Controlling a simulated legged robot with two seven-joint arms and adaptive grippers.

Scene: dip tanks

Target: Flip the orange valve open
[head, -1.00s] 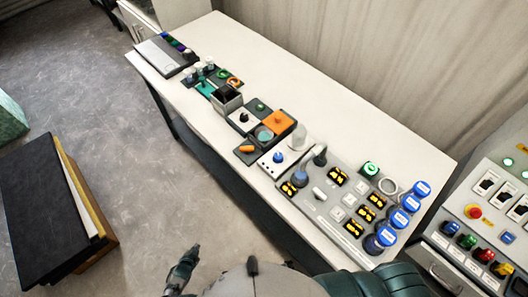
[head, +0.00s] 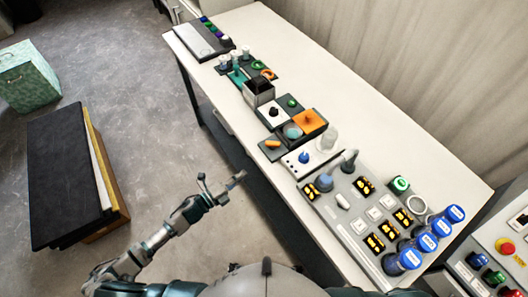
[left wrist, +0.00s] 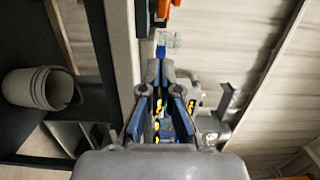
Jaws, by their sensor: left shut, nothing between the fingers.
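An orange handle (head: 271,144) lies on a small dark plate near the table's front edge in the head view. It looks like the orange valve, but its setting is too small to tell. An orange block (head: 309,120) with a knob sits just behind it. My left gripper (head: 232,183) is shut and empty, in front of the table edge and apart from the handle. In the left wrist view its fingers (left wrist: 160,72) point toward the table side, with an orange part (left wrist: 174,4) at the top edge. My right gripper is out of view.
A panel (head: 350,228) with blue-capped posts and yellow displays covers the table's near end. An orange ring (head: 267,74) and a grey box (head: 258,95) stand farther along. A black-topped block (head: 70,175) is on the floor at left. The table's rear strip (head: 400,140) is clear.

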